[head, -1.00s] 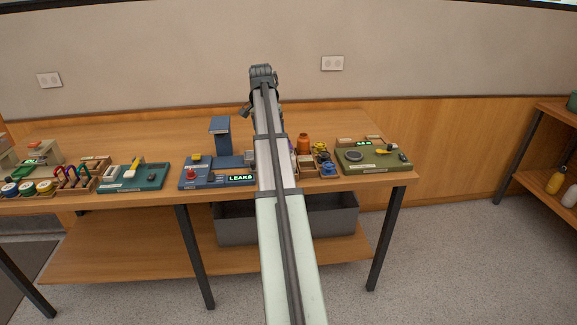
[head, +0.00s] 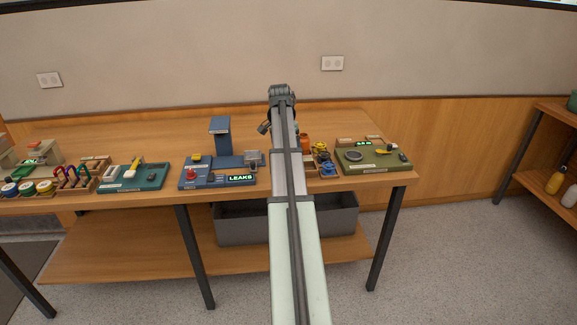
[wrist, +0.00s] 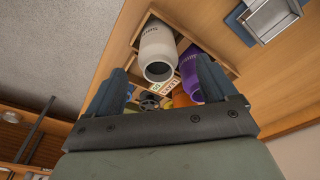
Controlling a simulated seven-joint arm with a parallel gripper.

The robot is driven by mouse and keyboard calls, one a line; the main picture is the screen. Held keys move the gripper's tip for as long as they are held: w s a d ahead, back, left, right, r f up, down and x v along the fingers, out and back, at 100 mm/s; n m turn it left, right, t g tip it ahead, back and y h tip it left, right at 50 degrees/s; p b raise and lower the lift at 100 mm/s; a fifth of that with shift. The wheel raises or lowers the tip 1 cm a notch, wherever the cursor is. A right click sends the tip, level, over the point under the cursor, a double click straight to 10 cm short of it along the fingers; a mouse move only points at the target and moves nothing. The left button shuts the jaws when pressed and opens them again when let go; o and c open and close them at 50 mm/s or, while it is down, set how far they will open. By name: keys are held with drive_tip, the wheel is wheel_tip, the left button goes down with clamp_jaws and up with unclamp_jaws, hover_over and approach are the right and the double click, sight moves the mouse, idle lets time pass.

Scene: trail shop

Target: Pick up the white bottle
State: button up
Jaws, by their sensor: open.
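A white bottle (wrist: 157,45) shows in the wrist view, standing in a wooden tray beside a purple bottle. Its open top faces the camera. In the head view my arm hides this spot. My gripper (wrist: 162,76) is open and empty, with its two blue fingers on either side of the white bottle in the picture. The fingers look apart from it; the height gap cannot be told.
The purple bottle (wrist: 188,75) is close to the right finger. An orange bottle (head: 305,140) and blue and yellow parts stand nearby. A blue test stand (head: 221,140) is left, a green board (head: 373,158) right. Another whitish bottle (head: 570,197) stands on the right shelf.

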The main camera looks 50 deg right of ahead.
drive_tip(key=shift+s+d+f, duration=0.1)
drive_tip(key=shift+d+f, duration=0.1)
drive_tip(key=shift+f, duration=0.65)
drive_tip(key=shift+d+f, duration=0.25)
drive_tip(key=shift+f, duration=0.65)
drive_tip(key=shift+s+d+f, duration=0.1)
drive_tip(key=shift+d+f, duration=0.1)
drive_tip(key=shift+f, duration=0.65)
drive_tip(key=shift+c, duration=0.2)
drive_tip(key=c, duration=1.2)
drive_tip(key=shift+w+r, duration=0.1)
drive_tip(key=shift+r, duration=0.05)
